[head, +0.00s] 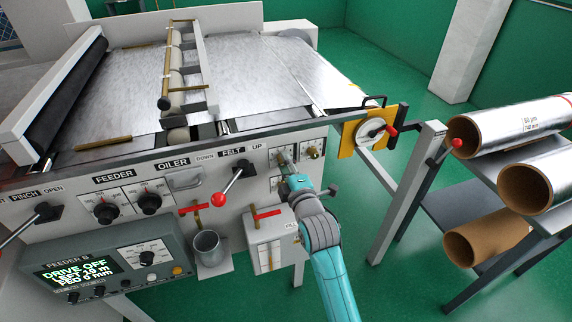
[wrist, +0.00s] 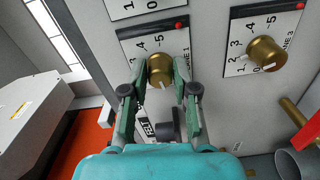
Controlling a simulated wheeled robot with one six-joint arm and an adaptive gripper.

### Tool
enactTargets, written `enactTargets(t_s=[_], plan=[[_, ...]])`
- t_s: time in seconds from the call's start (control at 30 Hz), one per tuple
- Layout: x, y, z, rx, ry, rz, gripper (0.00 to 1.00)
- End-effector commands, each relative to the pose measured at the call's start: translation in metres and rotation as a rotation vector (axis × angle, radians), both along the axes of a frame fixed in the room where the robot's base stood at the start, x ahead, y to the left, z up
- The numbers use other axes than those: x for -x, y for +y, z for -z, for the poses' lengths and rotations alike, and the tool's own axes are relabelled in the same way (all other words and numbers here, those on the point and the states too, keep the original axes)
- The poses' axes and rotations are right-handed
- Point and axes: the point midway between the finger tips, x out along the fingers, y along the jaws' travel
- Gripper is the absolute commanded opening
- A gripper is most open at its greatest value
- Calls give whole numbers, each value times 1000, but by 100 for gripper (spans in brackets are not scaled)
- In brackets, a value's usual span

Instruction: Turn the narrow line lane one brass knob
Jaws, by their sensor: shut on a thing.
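A brass knob (wrist: 160,68) sits on a white dial plate with numbers at the middle of the wrist view; its side label is partly hidden and seems to end in 1. A white mark on the knob points down in that view. My gripper (wrist: 161,76) is shut on this knob, one finger on each side. In the head view my gripper (head: 287,168) reaches the right part of the machine's front panel, and the arm hides part of the dials there.
A second brass knob (wrist: 265,53), labelled 3, stands to the right in the wrist view. In the head view a red-tipped lever (head: 232,181), a metal cup (head: 207,247) and a white box (head: 270,243) with a red handle are close to my arm. Foil rolls (head: 520,127) lie at right.

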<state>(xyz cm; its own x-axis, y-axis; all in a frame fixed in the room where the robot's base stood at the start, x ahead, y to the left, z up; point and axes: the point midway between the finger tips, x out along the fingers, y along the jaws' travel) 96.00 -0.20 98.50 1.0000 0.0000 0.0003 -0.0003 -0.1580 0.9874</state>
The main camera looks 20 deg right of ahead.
Motion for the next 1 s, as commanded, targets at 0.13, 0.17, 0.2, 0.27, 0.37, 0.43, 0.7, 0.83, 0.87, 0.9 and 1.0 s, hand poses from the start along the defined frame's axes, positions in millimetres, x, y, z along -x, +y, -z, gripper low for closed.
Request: enactTargets(t_s=[0.13,0.17,0.2,0.27,0.37,0.43,0.7,0.83,0.87,0.9,1.0], plan=[[0,1,1,0,2,-1,53],[0,1,1,0,2,-1,54],[0,0,1,-1,1,0,54],[0,0,1,-1,1,0,54],[0,0,0,-1,1,0,54],[0,0,0,-1,1,0,54],[25,0,1,-1,2,0,54],[50,0,2,-1,2,0,54],[56,0,1,-1,2,0,54],[64,0,1,-1,2,0,54],[81,0,2,-1,3,0,54]])
